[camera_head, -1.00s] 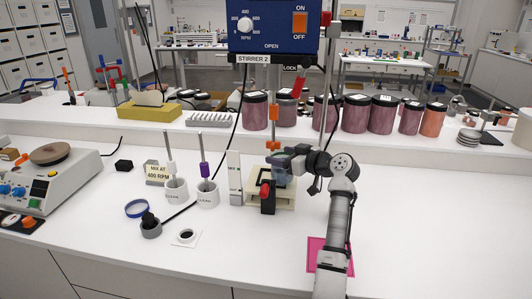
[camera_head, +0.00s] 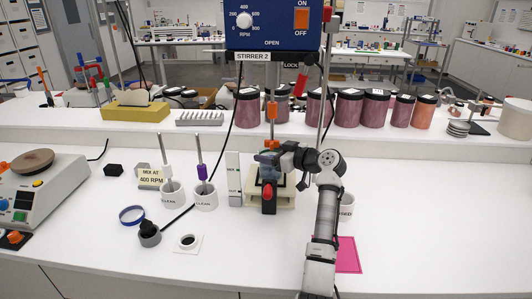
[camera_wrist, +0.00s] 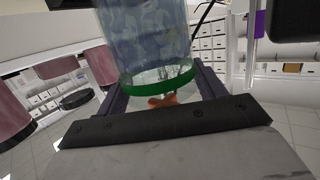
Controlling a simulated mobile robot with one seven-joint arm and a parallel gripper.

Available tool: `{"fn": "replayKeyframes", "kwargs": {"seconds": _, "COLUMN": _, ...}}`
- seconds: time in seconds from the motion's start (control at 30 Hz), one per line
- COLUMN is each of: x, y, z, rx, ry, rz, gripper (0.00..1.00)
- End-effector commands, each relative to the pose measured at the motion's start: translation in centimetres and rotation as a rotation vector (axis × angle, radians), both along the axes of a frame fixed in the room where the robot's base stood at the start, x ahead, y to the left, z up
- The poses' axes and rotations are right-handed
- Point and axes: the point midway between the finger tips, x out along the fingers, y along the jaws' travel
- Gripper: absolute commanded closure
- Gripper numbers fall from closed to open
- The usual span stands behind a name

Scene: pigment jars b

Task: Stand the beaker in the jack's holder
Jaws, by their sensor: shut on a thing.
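My gripper (camera_head: 268,160) is shut on the beaker (camera_wrist: 148,45), a clear bluish vessel with a green band, which stands between the dark fingers in the wrist view. In the head view the gripper and wrist mostly hide the beaker. The cream jack (camera_head: 286,196) with its red-ended knob (camera_head: 267,191) is on the bench just below the gripper. Its holder is largely covered, so I cannot tell whether the beaker touches it. An orange stirrer part (camera_wrist: 163,101) shows by the green band in the wrist view.
The blue stirrer unit (camera_head: 272,22) and its shaft hang above the gripper. A white upright plate (camera_head: 233,178) stands left of the jack. A pink mat (camera_head: 348,254) lies in front.

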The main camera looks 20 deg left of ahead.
Motion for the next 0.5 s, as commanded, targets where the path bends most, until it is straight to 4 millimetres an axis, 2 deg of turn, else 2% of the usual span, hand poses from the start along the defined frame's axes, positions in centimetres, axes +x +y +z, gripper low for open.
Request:
{"fn": "replayKeyframes", "kwargs": {"seconds": 0.33, "x": 0.0, "y": -0.03, "z": -0.34, "rx": 0.002, "ry": -0.002, "rz": -0.001, "gripper": 0.7}}
{"fn": "replayKeyframes", "kwargs": {"seconds": 0.37, "x": 0.0, "y": -0.02, "z": -0.34, "rx": 0.0, "ry": 0.0, "rz": 0.0, "gripper": 0.28}}
{"fn": "replayKeyframes", "kwargs": {"seconds": 0.5, "x": 0.0, "y": -0.02, "z": -0.28, "rx": 0.0, "ry": 0.0, "rz": 0.0, "gripper": 0.1}}
